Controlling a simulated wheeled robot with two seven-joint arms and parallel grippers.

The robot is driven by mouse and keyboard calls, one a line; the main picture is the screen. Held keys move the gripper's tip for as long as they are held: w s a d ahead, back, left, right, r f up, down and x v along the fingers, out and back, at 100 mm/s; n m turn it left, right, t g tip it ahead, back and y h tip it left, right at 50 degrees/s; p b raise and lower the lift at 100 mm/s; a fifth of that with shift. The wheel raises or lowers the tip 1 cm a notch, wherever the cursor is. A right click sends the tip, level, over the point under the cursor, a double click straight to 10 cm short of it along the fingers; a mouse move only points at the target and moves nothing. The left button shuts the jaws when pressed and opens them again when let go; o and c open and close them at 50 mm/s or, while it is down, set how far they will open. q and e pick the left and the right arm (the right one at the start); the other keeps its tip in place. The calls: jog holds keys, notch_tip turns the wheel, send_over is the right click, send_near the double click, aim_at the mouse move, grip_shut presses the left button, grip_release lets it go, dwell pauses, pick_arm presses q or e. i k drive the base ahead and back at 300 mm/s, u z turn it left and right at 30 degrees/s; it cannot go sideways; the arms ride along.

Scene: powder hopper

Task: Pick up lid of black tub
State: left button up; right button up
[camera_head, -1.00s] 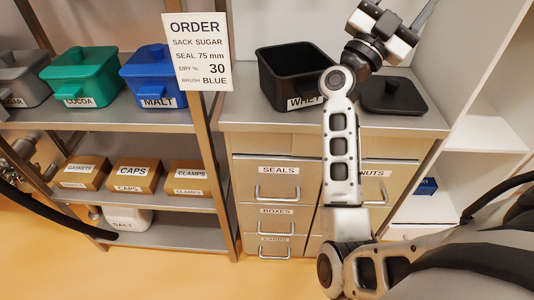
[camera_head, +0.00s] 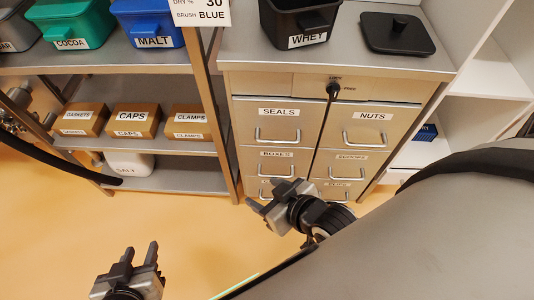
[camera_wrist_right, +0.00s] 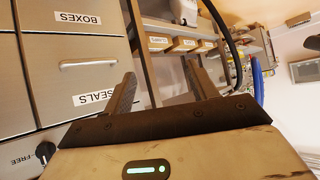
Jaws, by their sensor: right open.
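The black lid (camera_head: 397,35) with its knob lies flat on the cabinet top, to the right of the black tub (camera_head: 297,20) labelled WHEY. The tub is open and its upper part is cut off by the picture's edge. My right gripper (camera_head: 266,197) is low in front of the cabinet drawers, well below the lid. Its fingers are apart with nothing between them, as the right wrist view (camera_wrist_right: 160,85) shows. My left gripper (camera_head: 140,252) is at the bottom left over the floor, fingers apart and empty.
A shelf rack on the left holds a green COCOA tub (camera_head: 72,20), a blue MALT tub (camera_head: 150,22) and cardboard boxes (camera_head: 137,120). Floor in front is clear.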

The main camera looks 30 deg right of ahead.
aim_at(385, 32)
jog(key=z, duration=1.75)
